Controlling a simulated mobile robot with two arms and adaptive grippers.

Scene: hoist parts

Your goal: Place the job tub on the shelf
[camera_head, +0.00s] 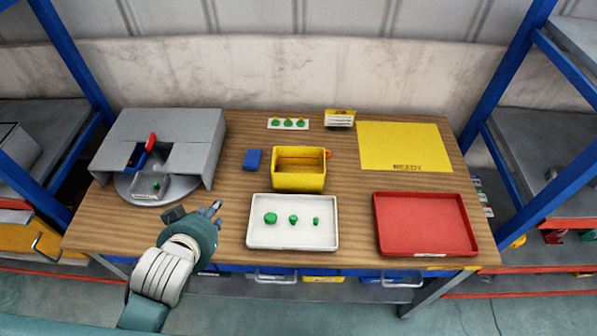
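A yellow tub (299,181), which I take for the job tub, stands upright at the middle of the wooden table (350,187). It looks empty inside, with a small orange-red bit at its right edge. My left gripper (194,210) is over the table's front left, left of the white tray and apart from the tub. Its fingers are spread and nothing shows between them. My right gripper is not in view. Which surface is the shelf is unclear; grey shelf boards (540,150) show in the blue-posted rack at the right.
A white tray (260,238) with green parts and a red tray (425,222) lie along the front. A yellow mat (404,140) is bare at back right. A blue block (252,159) is left of the tub. A grey housing (190,125) covers a turntable (125,188) with small bins.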

